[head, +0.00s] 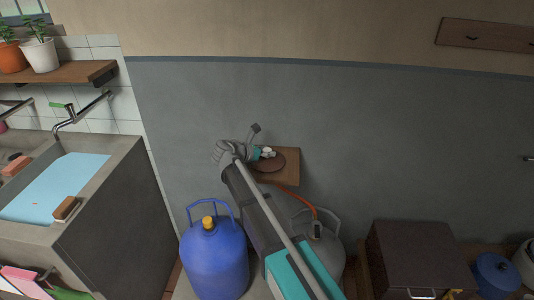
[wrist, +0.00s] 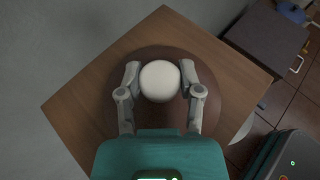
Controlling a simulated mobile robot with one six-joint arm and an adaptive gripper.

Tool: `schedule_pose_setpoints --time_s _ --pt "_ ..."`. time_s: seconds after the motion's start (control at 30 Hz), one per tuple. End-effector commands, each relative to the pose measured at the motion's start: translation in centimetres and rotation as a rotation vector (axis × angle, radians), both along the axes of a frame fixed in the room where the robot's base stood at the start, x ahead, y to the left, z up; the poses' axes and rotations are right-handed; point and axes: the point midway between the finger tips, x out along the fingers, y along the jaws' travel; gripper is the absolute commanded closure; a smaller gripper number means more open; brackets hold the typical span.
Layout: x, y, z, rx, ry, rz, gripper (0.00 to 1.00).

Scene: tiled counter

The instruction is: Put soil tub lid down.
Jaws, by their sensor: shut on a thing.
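The soil tub lid is a brown round disc (wrist: 228,75) with a white ball knob (wrist: 160,82). My gripper (wrist: 159,78) is shut on the knob, one finger on each side. In the head view the lid (head: 271,164) lies over a small wooden wall shelf (head: 291,160), with my gripper (head: 266,153) at its knob. The wooden top (wrist: 75,106) shows around the lid in the wrist view. I cannot tell whether the lid touches the wood or hangs just above it. The gripper body hides the lid's near part. I cannot make out a soil tub.
A blue gas bottle (head: 213,262) and a grey one (head: 327,250) with an orange hose stand below the shelf, beside my arm. A stone sink (head: 115,200) is at left. A dark cabinet (head: 415,255) and a blue pot (head: 495,273) are at lower right.

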Motion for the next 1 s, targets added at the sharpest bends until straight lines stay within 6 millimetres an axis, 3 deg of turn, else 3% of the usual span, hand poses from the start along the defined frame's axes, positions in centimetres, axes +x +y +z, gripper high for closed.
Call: schedule_pose_setpoints --time_s 0.27,0.3,0.47,1.0 --pt "0.0 -0.02 -0.38 0.0 0.0 0.0 1.0" --pt "0.01 -0.03 -0.27 0.0 0.0 0.0 0.47" --pt "0.01 -0.04 -0.24 0.0 0.0 0.0 0.18" --pt "0.02 -0.06 0.06 0.0 0.0 -0.001 0.18"
